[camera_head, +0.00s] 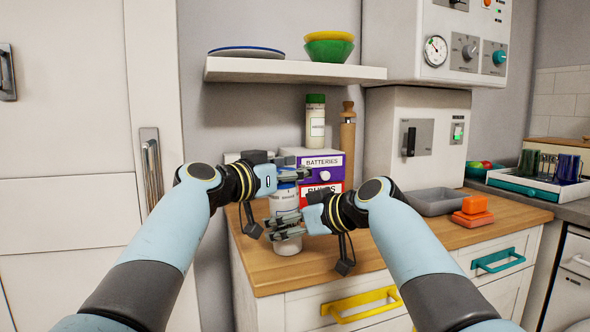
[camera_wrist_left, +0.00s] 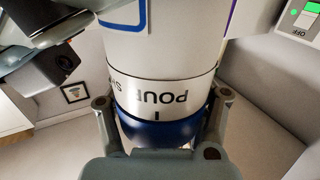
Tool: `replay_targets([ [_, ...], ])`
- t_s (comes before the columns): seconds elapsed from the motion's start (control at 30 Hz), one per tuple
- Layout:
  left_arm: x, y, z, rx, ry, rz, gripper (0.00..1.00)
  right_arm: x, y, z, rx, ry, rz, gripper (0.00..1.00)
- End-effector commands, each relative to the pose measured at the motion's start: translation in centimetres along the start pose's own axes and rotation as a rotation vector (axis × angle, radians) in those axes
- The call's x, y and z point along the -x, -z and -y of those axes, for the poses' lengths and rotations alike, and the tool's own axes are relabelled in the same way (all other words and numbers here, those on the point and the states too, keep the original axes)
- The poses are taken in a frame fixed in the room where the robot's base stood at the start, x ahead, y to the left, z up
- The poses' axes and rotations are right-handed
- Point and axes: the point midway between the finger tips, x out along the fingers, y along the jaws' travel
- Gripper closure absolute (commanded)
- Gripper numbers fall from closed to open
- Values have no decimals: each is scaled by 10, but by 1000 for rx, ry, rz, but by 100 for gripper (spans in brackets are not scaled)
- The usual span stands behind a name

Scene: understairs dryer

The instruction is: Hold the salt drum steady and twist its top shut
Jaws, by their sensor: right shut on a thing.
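The salt drum (camera_head: 284,204) is a white cylinder standing upright on the wooden counter, and it also shows in the left wrist view (camera_wrist_left: 170,55). Its blue top (camera_wrist_left: 160,132) has a white ring above it in that view, reading "POUR" and part of "SH". My left gripper (camera_head: 292,173) is at the top, its fingers on either side of the blue top and seemingly slightly apart from it. My right gripper (camera_head: 284,226) is shut on the drum's lower body. Part of it shows in the left wrist view (camera_wrist_left: 48,62). The grippers hide much of the drum.
Behind the drum are a purple batteries box (camera_head: 326,163), a red box (camera_head: 322,187), a green-lidded jar (camera_head: 315,122) and a wooden mill (camera_head: 347,145). A shelf (camera_head: 290,70) hangs above. The front counter is clear.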

Motion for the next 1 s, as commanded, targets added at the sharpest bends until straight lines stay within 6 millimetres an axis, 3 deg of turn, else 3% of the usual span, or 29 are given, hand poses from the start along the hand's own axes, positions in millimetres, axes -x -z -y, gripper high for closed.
replay_targets([
  [0.03, 1, -7, 0, 4, 0, 12, 55, 1, 4, -2, 4, -5, -7, 88],
  [0.23, 1, -7, 0, 4, 0, 11, 29, 0, 4, 0, 4, 0, -9, 87],
  [0.77, 4, -5, 0, 5, 0, 7, 28, -1, 3, 3, 1, 6, -8, 88],
  [1.0, 47, -6, 1, 3, 2, 7, 28, -1, 3, 3, 0, 6, -7, 88],
])
